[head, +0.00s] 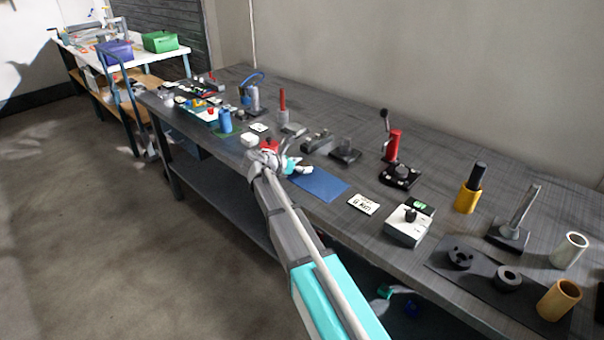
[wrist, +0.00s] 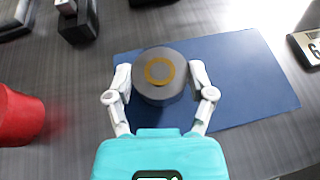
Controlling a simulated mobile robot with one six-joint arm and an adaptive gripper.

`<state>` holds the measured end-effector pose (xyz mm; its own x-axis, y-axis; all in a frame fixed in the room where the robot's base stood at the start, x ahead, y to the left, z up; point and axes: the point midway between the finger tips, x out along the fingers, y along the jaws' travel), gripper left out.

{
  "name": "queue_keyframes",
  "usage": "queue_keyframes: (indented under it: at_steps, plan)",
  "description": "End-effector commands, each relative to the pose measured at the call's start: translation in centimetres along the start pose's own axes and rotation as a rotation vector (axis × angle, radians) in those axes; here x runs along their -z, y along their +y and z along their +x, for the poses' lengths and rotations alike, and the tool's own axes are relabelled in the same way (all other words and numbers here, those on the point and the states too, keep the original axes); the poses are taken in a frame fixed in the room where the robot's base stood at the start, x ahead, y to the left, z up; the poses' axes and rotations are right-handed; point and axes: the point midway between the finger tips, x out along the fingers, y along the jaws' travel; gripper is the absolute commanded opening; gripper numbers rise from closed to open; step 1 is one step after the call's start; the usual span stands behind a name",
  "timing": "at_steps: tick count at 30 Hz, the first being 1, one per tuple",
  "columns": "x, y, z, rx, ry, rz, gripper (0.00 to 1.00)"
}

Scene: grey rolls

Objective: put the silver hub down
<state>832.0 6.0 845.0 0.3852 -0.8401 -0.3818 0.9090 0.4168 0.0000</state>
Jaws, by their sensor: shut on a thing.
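The silver hub (wrist: 160,72) is a grey round piece with a gold-brown ring on its top face. In the wrist view my gripper (wrist: 160,79) has a white finger on each side of it and is shut on it. The hub is over the left part of a blue mat (wrist: 245,82); whether it touches the mat cannot be told. In the head view my gripper (head: 296,168) is at the mat's left end (head: 322,186), and the hub cannot be made out there.
A red object (wrist: 18,117) stands left of my gripper in the wrist view. A card with black marks (head: 363,204) lies right of the mat. Dark metal blocks (head: 345,151) stand behind it. The mat's right part is bare.

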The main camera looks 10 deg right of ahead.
Motion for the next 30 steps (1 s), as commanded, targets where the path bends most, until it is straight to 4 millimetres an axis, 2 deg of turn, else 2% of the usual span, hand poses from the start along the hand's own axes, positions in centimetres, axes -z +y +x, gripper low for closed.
queue_keyframes:
  at_steps: [1,5,21,22,27,30]
  plan:
    - [0.75,-0.02,0.33,0.000,-0.001,0.000,0.09]
    - [1.27,-0.02,0.55,0.000,-0.001,0.000,0.09]
    - [1.60,-0.04,0.73,0.001,-0.001,0.000,0.09]
    - [1.61,-0.04,0.72,0.001,0.000,0.000,0.71]
    - [1.53,-0.04,0.69,0.001,0.000,0.000,1.00]
    - [1.52,-0.03,0.70,0.001,0.000,0.000,1.00]
